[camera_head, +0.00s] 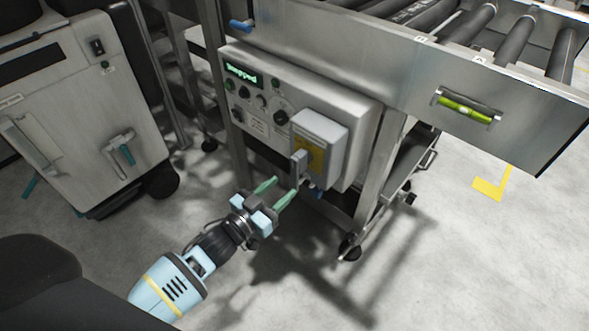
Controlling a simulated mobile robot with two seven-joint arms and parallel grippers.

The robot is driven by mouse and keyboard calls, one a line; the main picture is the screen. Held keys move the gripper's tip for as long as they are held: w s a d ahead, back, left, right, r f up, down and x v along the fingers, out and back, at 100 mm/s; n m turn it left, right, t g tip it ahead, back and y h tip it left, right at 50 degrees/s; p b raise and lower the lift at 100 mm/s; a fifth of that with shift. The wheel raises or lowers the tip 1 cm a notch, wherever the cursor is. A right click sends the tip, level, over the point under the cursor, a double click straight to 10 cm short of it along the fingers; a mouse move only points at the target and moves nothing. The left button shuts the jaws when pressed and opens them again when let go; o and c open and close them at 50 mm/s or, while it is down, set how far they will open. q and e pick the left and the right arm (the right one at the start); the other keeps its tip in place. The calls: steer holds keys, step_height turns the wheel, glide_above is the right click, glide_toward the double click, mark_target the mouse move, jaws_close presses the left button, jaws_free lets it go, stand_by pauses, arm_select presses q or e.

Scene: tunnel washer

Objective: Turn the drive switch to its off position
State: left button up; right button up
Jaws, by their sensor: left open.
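A grey control panel (262,128) is mounted under the roller conveyor, with a small green lit display (243,74) and several dark knobs. A light grey box (322,128) with a yellow label sticks out from its right part. A small grey lever-like part (299,163) sits at the box's lower left edge; I cannot tell for sure which control is the drive switch. My right gripper is not in view.
The roller conveyor (430,42) runs above the panel, with a green level vial (466,108) on its side. Its steel legs (378,178) stand on castors. A grey wheeled machine (85,120) stands at the left. Floor is clear at the lower right.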

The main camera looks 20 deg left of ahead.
mark_target(293, 179)
arm_select(q)
steer(key=shift+d, duration=0.15)
steer(key=shift+w+d, duration=0.15)
steer(key=shift+w, duration=0.2)
steer(key=shift+b+x, duration=0.7)
steer(key=shift+x, duration=2.75)
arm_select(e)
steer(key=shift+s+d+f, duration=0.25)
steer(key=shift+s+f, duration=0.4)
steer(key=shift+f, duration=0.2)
arm_select(q)
steer(key=shift+c, duration=0.3)
jaws_close()
